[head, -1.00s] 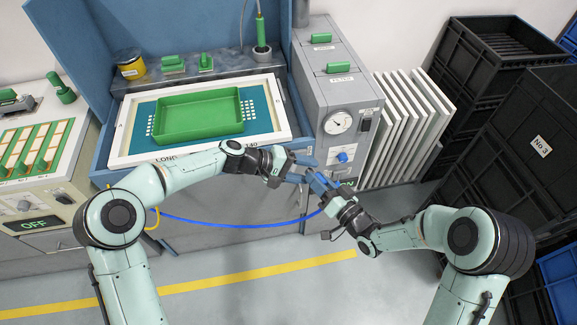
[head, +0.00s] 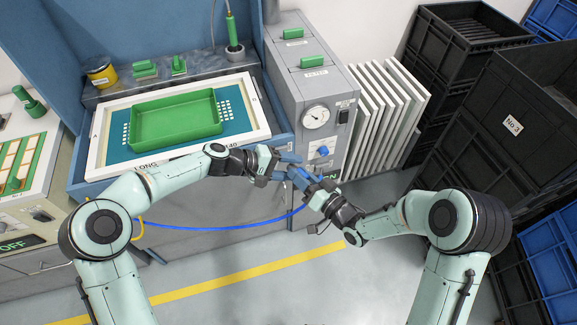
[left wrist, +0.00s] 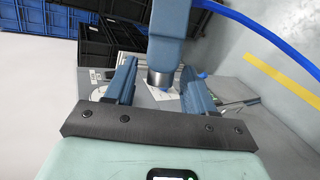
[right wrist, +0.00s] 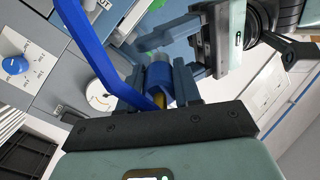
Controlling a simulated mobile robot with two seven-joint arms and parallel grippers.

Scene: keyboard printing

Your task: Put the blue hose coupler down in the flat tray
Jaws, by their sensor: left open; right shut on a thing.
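The blue hose coupler (right wrist: 159,84) is held between the fingers of my right gripper (right wrist: 161,92), with a blue hose running from it. My right gripper (head: 298,178) is at the machine's front right corner in the head view. My left gripper (head: 284,168) is open and close to it. In the left wrist view, a metal end (left wrist: 160,76) shows between the spread left fingers (left wrist: 158,80), with a gap on each side. The green shallow tray (head: 175,121) lies empty on the white-framed screen. In the head view the grippers mostly hide the coupler.
The blue hose (head: 225,226) hangs in an arc before the machine. A grey control cabinet (head: 318,95) with a gauge stands just behind the grippers. White panels (head: 388,110) and black crates (head: 510,125) stand at the right. Open floor lies in front.

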